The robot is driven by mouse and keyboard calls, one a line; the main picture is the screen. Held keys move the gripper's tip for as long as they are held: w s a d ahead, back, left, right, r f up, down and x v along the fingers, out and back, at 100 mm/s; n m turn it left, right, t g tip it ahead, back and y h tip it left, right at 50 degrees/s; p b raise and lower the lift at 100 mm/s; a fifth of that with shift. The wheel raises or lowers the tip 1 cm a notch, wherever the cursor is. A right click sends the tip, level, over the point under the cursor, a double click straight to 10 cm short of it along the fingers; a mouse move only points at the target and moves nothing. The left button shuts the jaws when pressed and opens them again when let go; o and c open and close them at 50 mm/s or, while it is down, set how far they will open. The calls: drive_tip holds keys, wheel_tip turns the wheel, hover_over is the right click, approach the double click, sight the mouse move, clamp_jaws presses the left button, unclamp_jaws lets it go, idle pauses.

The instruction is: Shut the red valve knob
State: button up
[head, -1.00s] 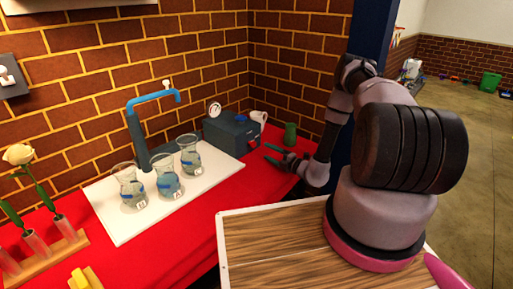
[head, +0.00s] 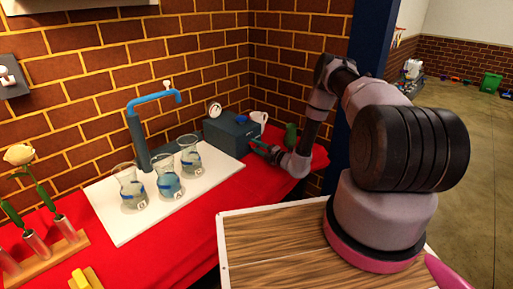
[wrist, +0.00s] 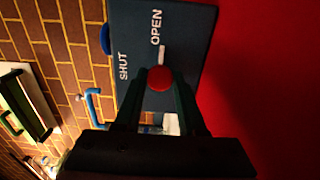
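The red valve knob (wrist: 160,78) shows in the wrist view on the face of a dark blue-grey box (wrist: 188,28). The face bears the words SHUT and OPEN, and a white mark by the knob points toward OPEN. My gripper (wrist: 160,84) has one finger on each side of the knob. Its fingers look open around it; contact is hard to judge. In the head view, my gripper (head: 267,152) is at the front of the box (head: 228,133), and the knob is hidden there.
A white mug (head: 259,117) and a green object (head: 291,135) stand behind my gripper. The brick wall is close behind.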

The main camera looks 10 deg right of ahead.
drive_tip(key=shift+n, duration=0.3)
clamp_jaws()
drive_tip(key=n, duration=0.3)
drive_tip(key=shift+n, duration=0.4)
drive_tip(key=n, duration=0.4)
drive_tip(key=shift+n, duration=0.3)
drive_tip(key=n, duration=0.4)
drive_tip(key=shift+f+n, duration=0.1)
drive_tip(key=shift+n, duration=2.3)
drive_tip(key=shift+s, duration=0.1)
drive_tip(key=o, duration=1)
unclamp_jaws()
drive_tip(key=shift+o, duration=0.2)
